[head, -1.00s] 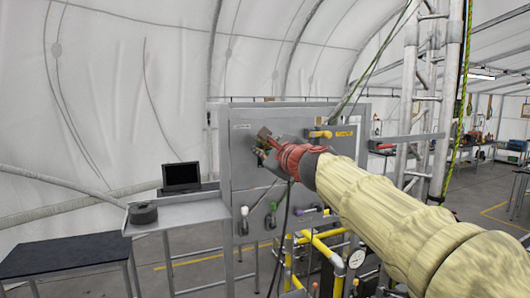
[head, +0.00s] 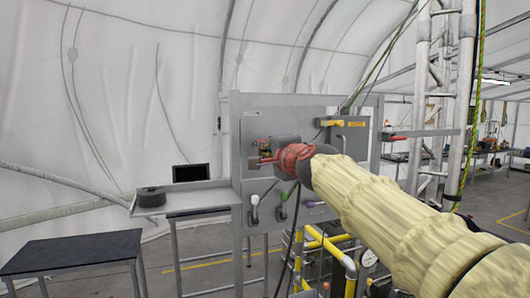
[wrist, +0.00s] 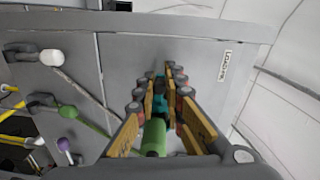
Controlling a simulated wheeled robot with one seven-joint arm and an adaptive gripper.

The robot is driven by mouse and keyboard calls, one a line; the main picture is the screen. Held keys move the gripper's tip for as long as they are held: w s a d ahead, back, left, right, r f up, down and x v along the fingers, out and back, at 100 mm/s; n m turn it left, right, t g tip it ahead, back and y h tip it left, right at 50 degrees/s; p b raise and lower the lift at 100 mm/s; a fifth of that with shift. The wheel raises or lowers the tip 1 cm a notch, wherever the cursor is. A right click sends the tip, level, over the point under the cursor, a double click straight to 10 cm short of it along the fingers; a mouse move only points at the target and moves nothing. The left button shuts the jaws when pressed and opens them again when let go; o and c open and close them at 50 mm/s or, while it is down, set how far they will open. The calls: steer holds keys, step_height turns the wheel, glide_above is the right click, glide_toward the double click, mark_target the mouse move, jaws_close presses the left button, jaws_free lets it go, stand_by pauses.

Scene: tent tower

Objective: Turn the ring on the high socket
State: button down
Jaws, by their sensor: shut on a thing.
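My gripper (head: 256,161) is at the upper part of the grey panel (head: 290,113), left of its middle. In the wrist view, its two fingers (wrist: 160,100) with tan pads stand on both sides of a green cylinder (wrist: 155,138) and a teal part (wrist: 161,97) beyond it. It is shut on this green and teal fitting. The fingers and arm hide most of it in the head view, where a small green bit shows by the fingers. I cannot make out a separate ring or the socket's face.
Below are levers with white (head: 254,200), green (head: 284,196) and purple (head: 310,205) ends. A shelf with a dark round object (head: 151,196) stands left. A black-topped table (head: 75,250) is front left. Cables hang below my gripper.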

steer(key=shift+f+n, duration=0.3)
steer(key=shift+n, duration=0.1)
steer(key=c, duration=1.9)
jaws_free()
steer(key=shift+r, duration=0.1)
steer(key=v, duration=1.2)
